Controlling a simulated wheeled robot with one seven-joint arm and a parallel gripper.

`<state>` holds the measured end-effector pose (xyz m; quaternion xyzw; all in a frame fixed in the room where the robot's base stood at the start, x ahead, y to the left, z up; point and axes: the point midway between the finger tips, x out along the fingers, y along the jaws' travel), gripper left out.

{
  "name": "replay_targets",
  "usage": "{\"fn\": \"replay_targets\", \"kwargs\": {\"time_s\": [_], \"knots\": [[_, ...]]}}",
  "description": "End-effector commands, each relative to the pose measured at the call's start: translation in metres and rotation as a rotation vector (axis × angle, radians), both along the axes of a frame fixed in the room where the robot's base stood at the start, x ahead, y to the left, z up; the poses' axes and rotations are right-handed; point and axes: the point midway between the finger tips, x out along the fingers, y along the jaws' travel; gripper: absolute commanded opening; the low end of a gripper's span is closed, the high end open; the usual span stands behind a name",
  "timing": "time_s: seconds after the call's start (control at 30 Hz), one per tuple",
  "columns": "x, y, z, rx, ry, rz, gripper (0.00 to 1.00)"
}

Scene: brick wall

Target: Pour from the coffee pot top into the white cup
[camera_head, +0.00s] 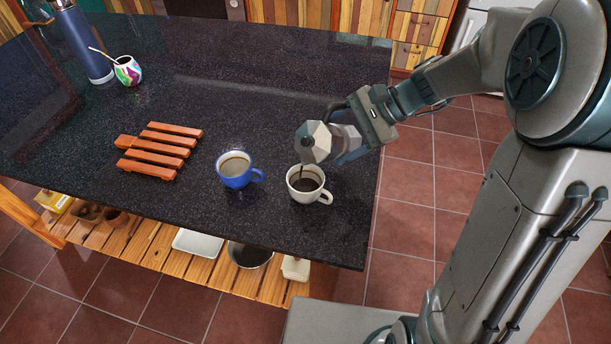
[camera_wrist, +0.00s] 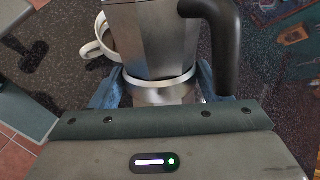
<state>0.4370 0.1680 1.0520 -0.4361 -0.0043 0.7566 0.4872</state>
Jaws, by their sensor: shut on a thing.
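The coffee pot top (camera_head: 315,142) is a faceted metal pot with a dark handle, tilted over the white cup. My gripper (camera_head: 350,147) is shut on it; in the wrist view the pot top (camera_wrist: 158,40) sits between the blue-grey fingers (camera_wrist: 160,92), with its black handle at the right. The white cup (camera_head: 318,195) stands upright on the counter near its right edge, directly below the pot's spout. Dark liquid shows in the cup, and a thin dark stream seems to run down into it. The white cup is partly hidden behind the pot in the wrist view (camera_wrist: 92,50).
A blue cup (camera_head: 236,178) with brownish liquid stands just left of the white cup. An orange slatted trivet (camera_head: 160,150) lies further left. A colourful mate cup (camera_head: 128,72) and blue bottle (camera_head: 84,42) stand far left. The dark counter (camera_head: 260,100) is clear behind the cups.

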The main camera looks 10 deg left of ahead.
Motion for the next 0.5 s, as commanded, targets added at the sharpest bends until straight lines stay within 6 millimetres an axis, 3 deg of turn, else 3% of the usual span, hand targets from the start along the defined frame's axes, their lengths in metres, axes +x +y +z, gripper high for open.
{"fn": "replay_targets", "kwargs": {"time_s": [0.5], "knots": [[-0.0002, 0.0006, 0.0002, -0.019, -0.034, -0.001, 0.43]]}}
